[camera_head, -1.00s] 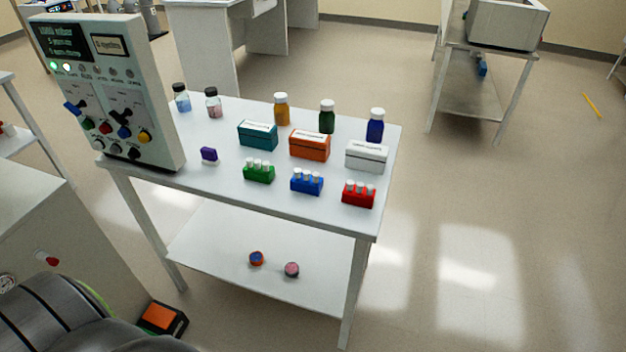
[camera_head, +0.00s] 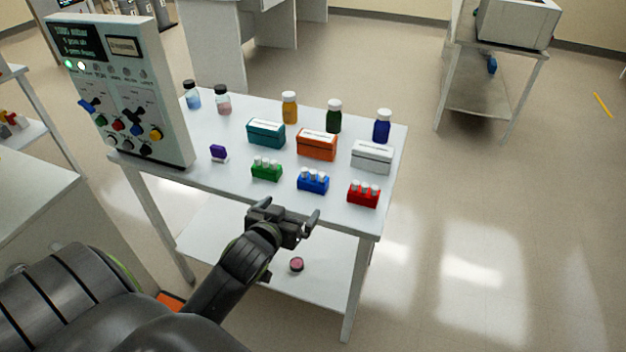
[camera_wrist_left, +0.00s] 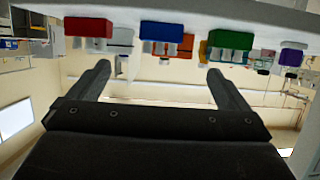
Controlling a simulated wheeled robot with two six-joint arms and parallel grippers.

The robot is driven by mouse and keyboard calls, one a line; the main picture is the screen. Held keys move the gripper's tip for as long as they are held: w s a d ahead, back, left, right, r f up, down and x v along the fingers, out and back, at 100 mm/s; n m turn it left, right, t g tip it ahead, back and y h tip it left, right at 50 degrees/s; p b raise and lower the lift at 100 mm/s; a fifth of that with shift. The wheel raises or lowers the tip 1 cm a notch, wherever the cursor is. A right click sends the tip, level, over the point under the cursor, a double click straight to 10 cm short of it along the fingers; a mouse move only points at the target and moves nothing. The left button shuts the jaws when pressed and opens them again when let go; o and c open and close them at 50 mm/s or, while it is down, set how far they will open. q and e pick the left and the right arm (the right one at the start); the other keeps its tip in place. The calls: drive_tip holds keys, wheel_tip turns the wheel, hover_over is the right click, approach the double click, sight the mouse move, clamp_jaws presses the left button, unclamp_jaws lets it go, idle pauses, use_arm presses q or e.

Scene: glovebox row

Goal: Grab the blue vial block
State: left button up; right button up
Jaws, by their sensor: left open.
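The blue vial block (camera_head: 313,181) holds white-capped vials and sits near the front edge of the white table, between the green vial block (camera_head: 266,169) and the red vial block (camera_head: 363,194). My left gripper (camera_head: 292,217) is open and empty, in front of the table's near edge and short of the blue block. In the left wrist view, which looks upside down, the blue block (camera_wrist_left: 162,31) shows beyond the open fingers (camera_wrist_left: 158,85), between them and apart from them. My right gripper is not in view.
Behind stand teal (camera_head: 266,132), orange (camera_head: 317,145) and white boxes (camera_head: 371,157), with several bottles farther back. A control panel (camera_head: 120,92) stands at the table's left end. A small purple item (camera_head: 218,152) lies near it. The lower shelf holds a pink round item (camera_head: 296,264).

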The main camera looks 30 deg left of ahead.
sight(310, 184)
use_arm(q)
drive_tip(key=p+x, duration=0.1)
drive_tip(key=x, duration=1)
drive_tip(key=shift+w+a+f, duration=0.1)
drive_tip(key=shift+w+f, duration=0.05)
drive_tip(key=shift+w, duration=0.25)
drive_tip(key=shift+w+a+f, duration=0.1)
drive_tip(key=shift+w+a, duration=0.1)
drive_tip(key=shift+w, duration=0.5)
drive_tip(key=shift+p+x, duration=0.5)
drive_tip(key=shift+x, duration=1.4)
drive_tip(key=c, duration=1.2)
